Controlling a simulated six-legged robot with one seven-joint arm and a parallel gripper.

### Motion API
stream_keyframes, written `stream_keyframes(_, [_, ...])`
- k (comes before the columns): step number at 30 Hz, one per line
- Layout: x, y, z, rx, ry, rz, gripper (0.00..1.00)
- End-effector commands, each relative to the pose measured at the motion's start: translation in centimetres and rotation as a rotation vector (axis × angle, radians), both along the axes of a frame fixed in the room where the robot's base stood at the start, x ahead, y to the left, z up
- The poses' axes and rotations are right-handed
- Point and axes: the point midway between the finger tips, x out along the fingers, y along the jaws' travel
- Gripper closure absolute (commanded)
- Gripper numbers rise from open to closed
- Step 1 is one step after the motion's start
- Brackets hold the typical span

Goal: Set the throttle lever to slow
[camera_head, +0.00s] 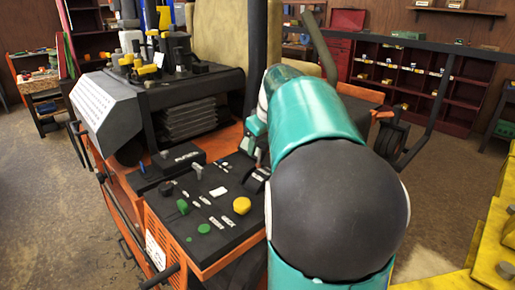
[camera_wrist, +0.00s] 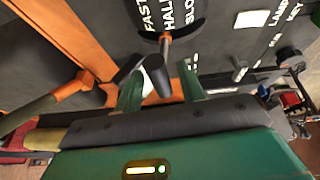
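The throttle lever (camera_wrist: 155,76) has a dark rounded knob on a thin brownish shaft in the wrist view. Its shaft meets the dark panel just below the white words FAST, HALF and SLOW, closest to HALF. My gripper (camera_wrist: 160,80) has its two green fingers apart, one on each side of the knob. A gap shows on the right; I cannot tell whether the left finger touches the knob. In the head view, my arm reaches down to the far right part of the black control panel (camera_head: 222,222) and largely hides the lever.
The panel carries a yellow knob (camera_head: 242,205), green knobs (camera_head: 183,206) and small switches close to my arm. An orange bar (camera_wrist: 70,35) runs on the left of the wrist view. A black knob (camera_wrist: 290,57) stands at the right. Shelves (camera_head: 415,75) are far behind.

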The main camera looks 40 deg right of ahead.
Motion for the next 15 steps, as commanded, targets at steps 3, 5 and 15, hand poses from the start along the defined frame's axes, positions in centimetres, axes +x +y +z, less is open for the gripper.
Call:
stream_keyframes(3, [0.6, 0.1, -1.3, 0.001, 0.001, 0.003, 0.6])
stream_keyframes(5, [0.8, 0.1, -1.6, 0.001, 0.001, 0.003, 0.6])
stream_keyframes(15, [0.8, 0.1, -1.8, 0.0, 0.0, 0.002, 0.68])
